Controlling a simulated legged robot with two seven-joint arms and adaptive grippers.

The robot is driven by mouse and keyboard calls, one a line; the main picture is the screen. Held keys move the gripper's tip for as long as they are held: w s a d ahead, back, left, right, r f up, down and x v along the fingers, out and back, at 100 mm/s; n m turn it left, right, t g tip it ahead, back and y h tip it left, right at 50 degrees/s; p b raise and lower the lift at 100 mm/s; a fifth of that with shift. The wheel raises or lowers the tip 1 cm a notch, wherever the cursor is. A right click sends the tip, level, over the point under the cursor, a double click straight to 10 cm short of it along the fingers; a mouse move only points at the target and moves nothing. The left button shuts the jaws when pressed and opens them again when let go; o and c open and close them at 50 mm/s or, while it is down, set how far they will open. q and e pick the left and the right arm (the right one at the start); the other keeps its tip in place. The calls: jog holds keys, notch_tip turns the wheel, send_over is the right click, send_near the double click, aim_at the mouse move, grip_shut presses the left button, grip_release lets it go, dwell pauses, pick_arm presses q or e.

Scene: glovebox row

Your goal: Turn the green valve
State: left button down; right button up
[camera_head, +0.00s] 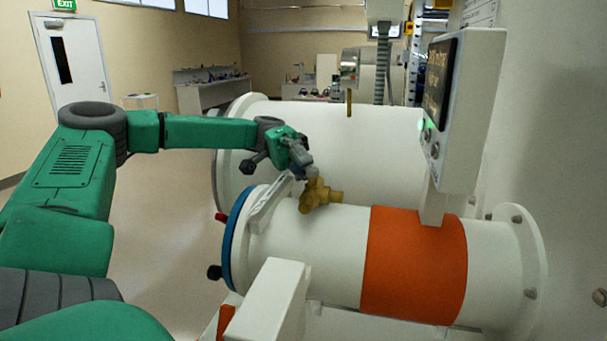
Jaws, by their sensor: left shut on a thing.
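A brass valve body (318,196) stands on top of the white horizontal cylinder (330,250), near its blue-ringed left end. My left gripper (306,170) reaches in from the left and is at the upper end of the valve body, touching it or nearly so. Its grey fingers are closed on the valve's handle, which they mostly hide. I cannot make out the green of the handle apart from my green wrist. My right gripper is not in view.
A control box (468,105) with a screen and buttons stands on the cylinder to the right, above an orange band (415,265). A larger white cylinder (390,140) lies behind. A white bracket (268,300) is in front. Open floor (165,230) shows at left.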

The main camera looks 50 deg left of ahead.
pick_arm(q)
jog(key=shift+w+r, duration=0.2)
dwell(0.3)
jog(key=c, duration=1.6)
grip_release()
jog(key=shift+o, duration=0.2)
jog(key=shift+w+a+f, duration=0.15)
jog(key=shift+a+f, duration=0.15)
jog(key=shift+a, duration=0.05)
jog(key=shift+d, duration=0.1)
jog(key=v, duration=0.8)
